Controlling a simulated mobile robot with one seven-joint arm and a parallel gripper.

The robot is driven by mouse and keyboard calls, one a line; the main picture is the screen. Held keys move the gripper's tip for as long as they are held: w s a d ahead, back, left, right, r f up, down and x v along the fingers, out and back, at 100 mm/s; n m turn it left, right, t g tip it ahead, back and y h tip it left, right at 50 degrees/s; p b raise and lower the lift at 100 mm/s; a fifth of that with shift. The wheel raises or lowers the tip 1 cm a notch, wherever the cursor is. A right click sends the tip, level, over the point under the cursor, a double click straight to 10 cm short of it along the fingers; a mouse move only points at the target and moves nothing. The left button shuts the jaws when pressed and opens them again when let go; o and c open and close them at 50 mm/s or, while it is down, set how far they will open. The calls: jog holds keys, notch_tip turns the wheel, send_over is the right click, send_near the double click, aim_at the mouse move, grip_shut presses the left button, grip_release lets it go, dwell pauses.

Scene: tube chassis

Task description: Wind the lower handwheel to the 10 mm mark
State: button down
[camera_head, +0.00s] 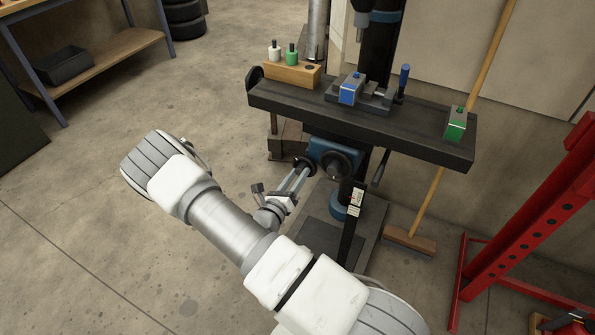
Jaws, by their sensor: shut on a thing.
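The fingers partly hide the wheel. A dark upright post (351,225) with a small white label (356,196) stands in front of the machine; its marks are too small to read.
The machine table (400,128) carries a wooden block (291,73) with small bottles, a vise (362,92) and a green-faced block (455,124). A second dark wheel (254,75) is at its left end. A broom (409,241) and red rack (525,215) stand right. Floor at left is clear.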

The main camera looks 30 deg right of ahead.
jog(key=shift+n, duration=0.6)
jog(key=shift+c, duration=2.3)
grip_release()
jog(key=shift+a, duration=0.1)
jog(key=p+v, duration=0.3)
jog(key=v, duration=1.4)
jog(key=shift+s, duration=0.2)
